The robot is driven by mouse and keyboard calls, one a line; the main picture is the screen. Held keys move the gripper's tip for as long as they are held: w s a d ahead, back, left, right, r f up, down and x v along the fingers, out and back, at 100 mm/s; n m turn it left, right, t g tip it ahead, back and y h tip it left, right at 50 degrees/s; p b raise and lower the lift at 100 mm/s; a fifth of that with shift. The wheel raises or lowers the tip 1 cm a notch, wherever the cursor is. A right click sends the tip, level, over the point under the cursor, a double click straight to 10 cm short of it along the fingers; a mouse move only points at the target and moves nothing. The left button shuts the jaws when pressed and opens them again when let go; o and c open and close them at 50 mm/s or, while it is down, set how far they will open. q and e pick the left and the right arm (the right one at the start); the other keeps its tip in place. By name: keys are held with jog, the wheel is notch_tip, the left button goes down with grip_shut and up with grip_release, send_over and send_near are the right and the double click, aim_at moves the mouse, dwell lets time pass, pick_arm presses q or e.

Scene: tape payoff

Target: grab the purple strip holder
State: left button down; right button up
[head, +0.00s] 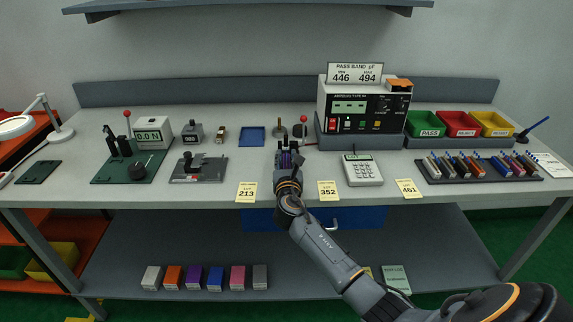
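My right gripper (289,152) reaches over the front middle of the bench, pointing away from me. More strip holders in several colours stand in a dark rack (482,179) at the right of the bench. My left gripper is not in view.
A test meter (363,112) stands behind, with a keypad device (362,170) right of my gripper. Green, red and yellow bins (460,124) are at the back right. A blue tray (252,137) and a grey fixture (199,168) lie left. Coloured boxes (205,278) stand on the lower shelf.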

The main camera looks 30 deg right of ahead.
grip_shut()
